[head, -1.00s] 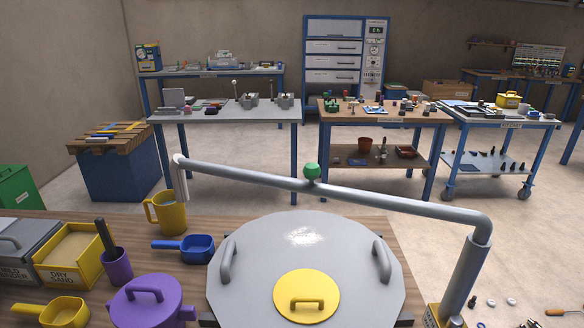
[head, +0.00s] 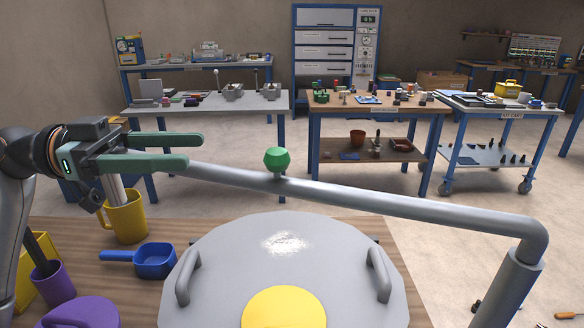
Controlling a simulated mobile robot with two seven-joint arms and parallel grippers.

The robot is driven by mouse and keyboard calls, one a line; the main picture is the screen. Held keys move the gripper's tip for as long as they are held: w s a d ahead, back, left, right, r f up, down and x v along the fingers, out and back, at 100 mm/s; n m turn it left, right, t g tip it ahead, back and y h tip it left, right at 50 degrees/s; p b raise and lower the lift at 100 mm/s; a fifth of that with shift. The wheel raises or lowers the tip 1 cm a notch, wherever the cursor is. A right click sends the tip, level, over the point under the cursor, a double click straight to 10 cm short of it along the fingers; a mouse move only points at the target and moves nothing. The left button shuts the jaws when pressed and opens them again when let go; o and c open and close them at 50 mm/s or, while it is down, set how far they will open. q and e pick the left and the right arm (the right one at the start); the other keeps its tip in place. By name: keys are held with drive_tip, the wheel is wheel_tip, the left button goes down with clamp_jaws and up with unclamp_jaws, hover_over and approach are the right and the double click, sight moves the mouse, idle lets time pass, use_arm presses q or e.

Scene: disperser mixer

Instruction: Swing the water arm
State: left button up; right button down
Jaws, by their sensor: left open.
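The grey water arm (head: 400,203) is a long pipe that runs from an upright post (head: 508,285) at the right to the left, above the round grey lid (head: 325,240). A green knob (head: 277,161) stands on top of the pipe near its middle. My left gripper (head: 202,151) is open, with two green fingers pointing right. Its fingers are at the left end of the pipe, a little left of the knob and apart from it. The gripper hides part of the pipe's left end. My right gripper is not in view.
On the wooden bench are a yellow jug (head: 124,222) under the pipe's left end, a blue scoop (head: 154,261), a purple cup (head: 53,284) and a purple lidded pot (head: 85,312). The grey lid has two handles and a yellow cover (head: 284,308). Work tables stand well behind.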

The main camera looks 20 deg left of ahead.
sight(276, 148)
use_arm(q)
drive_tip(key=p+x, duration=0.1)
drive_tip(key=x, duration=0.3)
drive_tip(key=p+x, duration=0.1)
drive_tip(key=x, duration=0.2)
drive_tip(key=p+x, duration=0.1)
drive_tip(key=x, duration=0.3)
drive_tip(key=shift+w+d+f, duration=0.15)
drive_tip(key=shift+d+f, duration=0.1)
drive_tip(key=shift+f, duration=0.05)
drive_tip(key=shift+w+d+f, duration=0.1)
drive_tip(key=shift+w+d, duration=0.05)
drive_tip(key=shift+d, duration=0.3)
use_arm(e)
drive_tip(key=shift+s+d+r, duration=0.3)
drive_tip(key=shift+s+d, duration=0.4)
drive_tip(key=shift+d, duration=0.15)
use_arm(q)
clamp_jaws()
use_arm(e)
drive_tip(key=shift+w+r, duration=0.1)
